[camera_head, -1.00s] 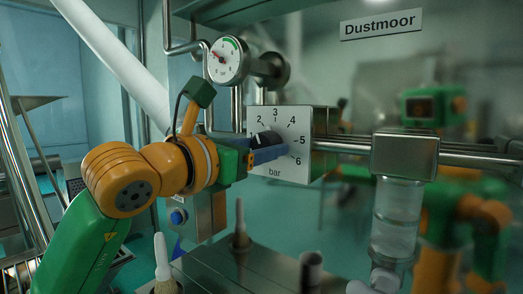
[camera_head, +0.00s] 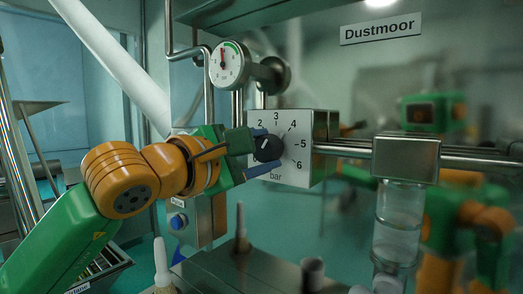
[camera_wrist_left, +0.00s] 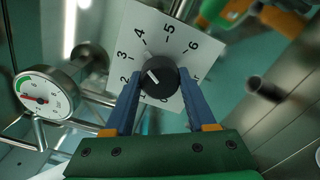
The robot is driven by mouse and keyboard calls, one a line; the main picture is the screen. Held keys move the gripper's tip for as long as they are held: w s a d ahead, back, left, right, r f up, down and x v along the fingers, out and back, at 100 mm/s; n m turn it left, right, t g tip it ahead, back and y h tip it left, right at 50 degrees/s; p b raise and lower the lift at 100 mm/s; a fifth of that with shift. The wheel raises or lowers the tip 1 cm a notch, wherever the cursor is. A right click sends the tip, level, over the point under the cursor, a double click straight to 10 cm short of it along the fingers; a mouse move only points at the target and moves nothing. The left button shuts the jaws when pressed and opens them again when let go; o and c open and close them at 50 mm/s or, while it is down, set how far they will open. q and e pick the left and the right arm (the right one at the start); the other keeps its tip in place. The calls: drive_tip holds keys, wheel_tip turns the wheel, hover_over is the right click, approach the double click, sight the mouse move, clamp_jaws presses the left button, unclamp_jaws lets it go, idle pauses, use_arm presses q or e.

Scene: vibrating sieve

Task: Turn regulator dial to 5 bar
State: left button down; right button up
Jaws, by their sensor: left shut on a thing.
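The regulator dial is a round black knob (camera_head: 267,148) with a white mark, on a white plate (camera_head: 281,173) numbered up to 6 and labelled "bar". In the left wrist view the knob (camera_wrist_left: 160,78) sits between two blue fingers, its mark pointing roughly between 2 and 3. My left gripper (camera_head: 264,152) is shut on the knob, one finger above and one below it in the head view. A round pressure gauge (camera_head: 230,64) hangs up left of the plate, its red needle pointing roughly up; it also shows in the left wrist view (camera_wrist_left: 46,95). My right gripper is out of view.
A horizontal steel pipe (camera_head: 345,150) runs right from the regulator box to a metal block (camera_head: 405,160) above a clear cylinder (camera_head: 398,220). A blue button (camera_head: 178,221) sits below my left wrist. A "Dustmoor" sign (camera_head: 381,27) hangs above.

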use_arm(q)
drive_tip(key=m, duration=0.4)
drive_tip(key=shift+r+m, duration=0.1)
drive_tip(key=shift+m, duration=0.2)
drive_tip(key=m+p, duration=0.1)
drive_tip(key=m, duration=0.3)
drive_tip(key=shift+m, duration=0.3)
drive_tip(key=shift+c, duration=1.1)
unclamp_jaws()
